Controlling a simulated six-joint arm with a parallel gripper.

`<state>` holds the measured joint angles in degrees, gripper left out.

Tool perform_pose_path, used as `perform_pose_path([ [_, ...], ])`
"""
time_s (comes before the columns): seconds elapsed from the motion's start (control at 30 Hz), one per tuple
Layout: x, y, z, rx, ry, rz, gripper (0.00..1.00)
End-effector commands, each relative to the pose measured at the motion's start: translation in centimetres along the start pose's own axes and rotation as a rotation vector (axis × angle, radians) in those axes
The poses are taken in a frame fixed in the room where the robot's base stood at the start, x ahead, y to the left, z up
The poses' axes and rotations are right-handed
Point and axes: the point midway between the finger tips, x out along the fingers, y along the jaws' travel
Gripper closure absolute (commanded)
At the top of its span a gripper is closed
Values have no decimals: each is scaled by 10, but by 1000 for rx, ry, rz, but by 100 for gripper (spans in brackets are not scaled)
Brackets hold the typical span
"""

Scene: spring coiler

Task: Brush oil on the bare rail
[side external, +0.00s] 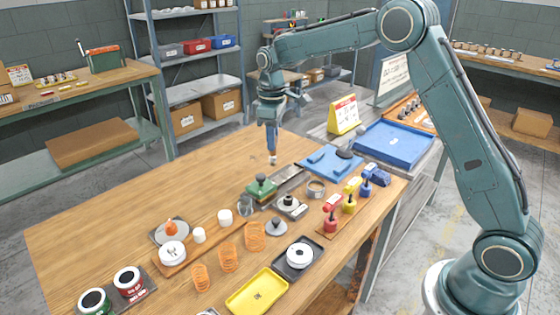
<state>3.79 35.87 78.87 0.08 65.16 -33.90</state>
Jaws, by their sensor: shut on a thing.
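My gripper (270,123) points down over the far part of the wooden table. It is shut on a slim blue-handled tool, seemingly the brush (272,143), held upright with its pale tip down. The tip is close to the table top; I cannot tell whether it touches. A grey metal rail (287,179) lies just in front and to the right of the brush tip, apart from it in the picture. A green block (262,188) sits at the rail's near left end. Any oil on the rail is too small to tell.
Orange springs (229,257), a yellow tray (257,291) and a black tray (298,259) are in front.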

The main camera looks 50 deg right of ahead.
Motion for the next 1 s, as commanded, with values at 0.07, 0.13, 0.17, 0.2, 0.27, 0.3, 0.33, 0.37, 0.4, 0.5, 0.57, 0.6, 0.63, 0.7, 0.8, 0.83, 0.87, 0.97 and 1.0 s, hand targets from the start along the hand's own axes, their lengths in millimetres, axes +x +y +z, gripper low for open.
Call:
perform_pose_path([
  [0.07, 0, 0, -1, 0, 0, 0, 100],
  [0.13, 0, 0, -1, 0, 0, 0, 100],
  [0.17, 0, 0, -1, 0, 0, 0, 100],
  [0.2, 0, 0, -1, 0, 0, 0, 100],
  [0.27, 1, 0, -1, 0, 0, 0, 100],
  [0.3, 2, 0, -1, 0, 0, 0, 100],
  [0.33, 3, 0, -1, 0, 0, 0, 100],
  [0.37, 4, 0, -1, 0, 0, 0, 100],
  [0.4, 6, 0, -1, -1, 0, 0, 100],
  [0.5, 10, 0, -1, -1, 0, 0, 100],
  [0.57, 14, 0, -1, -1, -1, 0, 100],
  [0.6, 17, 0, -1, -1, 0, 0, 100],
  [0.63, 20, 0, -1, -1, -1, 0, 100],
  [0.7, 25, -1, -1, -1, -2, -1, 100],
  [0.8, 33, 0, -1, -1, -1, 0, 100],
  [0.83, 35, 0, -1, -1, -1, -1, 100],
  [0.87, 37, 0, -1, -1, -1, -1, 100],
  [0.97, 44, 0, -1, -1, 0, 0, 100],
  [1.0, 46, 0, -1, -1, 0, 0, 100],
])
